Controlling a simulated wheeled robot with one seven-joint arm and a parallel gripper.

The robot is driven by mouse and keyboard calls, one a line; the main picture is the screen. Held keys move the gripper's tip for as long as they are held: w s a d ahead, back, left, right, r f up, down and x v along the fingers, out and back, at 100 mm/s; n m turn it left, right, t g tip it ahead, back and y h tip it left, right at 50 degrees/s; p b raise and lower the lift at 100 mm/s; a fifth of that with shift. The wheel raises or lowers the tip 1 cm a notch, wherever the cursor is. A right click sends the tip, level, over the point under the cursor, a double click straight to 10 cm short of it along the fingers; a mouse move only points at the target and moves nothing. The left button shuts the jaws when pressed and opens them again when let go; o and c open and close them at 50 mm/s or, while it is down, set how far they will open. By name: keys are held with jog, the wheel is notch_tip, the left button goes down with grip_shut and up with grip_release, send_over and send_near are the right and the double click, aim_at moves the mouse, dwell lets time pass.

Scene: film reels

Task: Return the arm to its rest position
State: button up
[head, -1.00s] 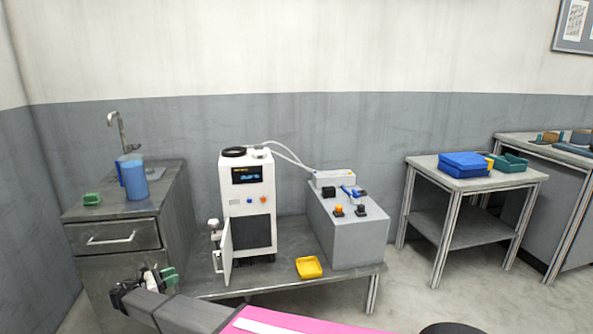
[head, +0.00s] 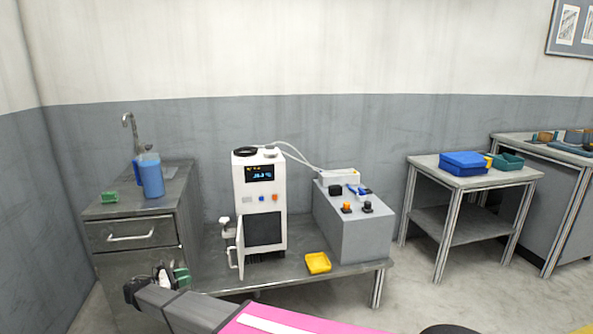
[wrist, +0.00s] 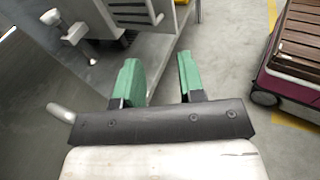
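My gripper (wrist: 161,84) shows in the wrist view with its two green fingers spread apart and nothing between them. In the head view my gripper (head: 181,277) is at the lower left, in front of the grey drawer cabinet and left of the low bench. My arm reaches to it from the bottom of the picture. The fingers point toward the floor and bench legs in the wrist view and appear to touch nothing.
A white machine (head: 260,205) with its small door open stands on the low bench (head: 335,278), beside a yellow tray (head: 317,263) and a grey box (head: 352,228). The drawer cabinet (head: 131,235) holds a blue jug (head: 151,176). A side table (head: 470,178) stands right. A slatted cart (wrist: 298,50) shows in the wrist view.

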jog(key=w+d+f+m+g+y, duration=0.1)
jog(key=w+d+m+g, duration=0.15)
jog(key=d, duration=0.85)
jog(key=w+d+m+g+y, duration=0.1)
jog(key=d+m+g+y, duration=0.15)
jog(key=d, duration=0.85)
jog(key=w+d+f+m+g+y, duration=0.1)
jog(key=d+m+g, duration=0.25)
jog(key=d, duration=0.85)
jog(key=s+d+r+m+y, duration=0.1)
jog(key=s+d+m+y, duration=0.2)
jog(key=d, duration=0.6)
jog(key=s+d+r+m+g+y, duration=0.1)
jog(key=s+d+m+y, duration=0.2)
jog(key=s+d+m, duration=0.2)
jog(key=s+d+r+m+y, duration=0.1)
jog(key=s+d+m+y, duration=0.2)
jog(key=d+m, duration=0.5)
jog(key=s+d, duration=0.1)
jog(key=d, duration=0.4)
jog(key=shift+d, duration=0.2)
